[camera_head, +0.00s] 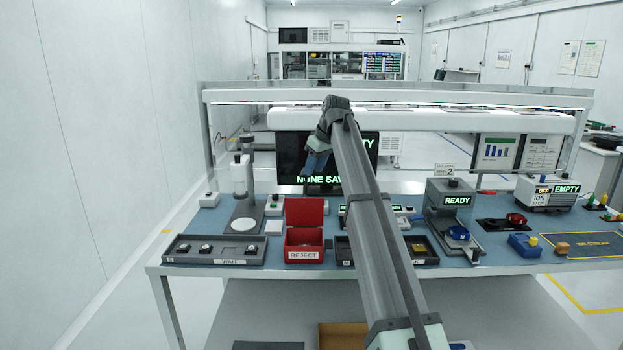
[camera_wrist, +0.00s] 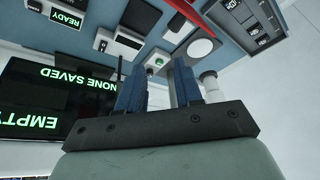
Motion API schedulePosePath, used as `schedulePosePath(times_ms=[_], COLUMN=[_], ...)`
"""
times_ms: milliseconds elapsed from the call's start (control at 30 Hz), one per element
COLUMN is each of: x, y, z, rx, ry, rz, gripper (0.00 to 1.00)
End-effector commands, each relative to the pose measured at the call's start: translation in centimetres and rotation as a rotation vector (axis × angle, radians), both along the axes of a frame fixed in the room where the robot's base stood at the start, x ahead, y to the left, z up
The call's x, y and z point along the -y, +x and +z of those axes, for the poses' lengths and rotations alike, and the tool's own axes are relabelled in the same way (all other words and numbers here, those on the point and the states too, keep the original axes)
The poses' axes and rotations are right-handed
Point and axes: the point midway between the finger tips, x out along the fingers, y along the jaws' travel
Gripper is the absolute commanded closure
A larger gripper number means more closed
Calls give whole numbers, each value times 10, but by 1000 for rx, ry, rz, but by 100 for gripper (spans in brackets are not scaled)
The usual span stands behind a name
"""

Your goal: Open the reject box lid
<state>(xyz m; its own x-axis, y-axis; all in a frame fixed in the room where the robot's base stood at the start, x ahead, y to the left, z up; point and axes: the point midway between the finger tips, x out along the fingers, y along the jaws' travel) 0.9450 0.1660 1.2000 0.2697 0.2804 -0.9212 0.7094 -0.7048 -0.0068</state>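The red reject box (camera_head: 304,254) stands near the front edge of the bench, with a white REJECT label on its front. Its red lid (camera_head: 304,211) stands upright at the back of the box, and the inside of the box shows. In the wrist view, a red strip at the top, likely the lid's edge (camera_wrist: 188,11), lies beyond the fingers. My gripper (camera_head: 316,163) is above and behind the box, apart from the lid, in front of the dark screen. In the wrist view my gripper (camera_wrist: 158,77) has its two blue fingers apart with nothing between them.
A grey tray (camera_head: 213,261) with a WAIT label is left of the box. A stand with a round base (camera_head: 244,217) is behind it. The dark screen (camera_head: 293,160) rises behind my gripper. A READY station (camera_head: 453,200) is to the right.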

Motion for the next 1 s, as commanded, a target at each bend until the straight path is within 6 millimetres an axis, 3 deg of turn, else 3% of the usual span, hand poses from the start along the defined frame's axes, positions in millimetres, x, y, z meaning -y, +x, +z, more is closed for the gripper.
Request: schedulePosePath(times_ms=[200, 533, 667, 767, 900, 1000], x=[3, 3, 7, 12, 20, 23], y=[-5, -6, -6, -18, -59, -91], z=[17, 19, 20, 17, 2, -9], rx=[1, 0, 2, 6, 12, 30], ry=[3, 4, 5, 5, 12, 27], rz=[1, 1, -2, -7, -9, -8], gripper=[65, 65, 76, 86, 100, 100])
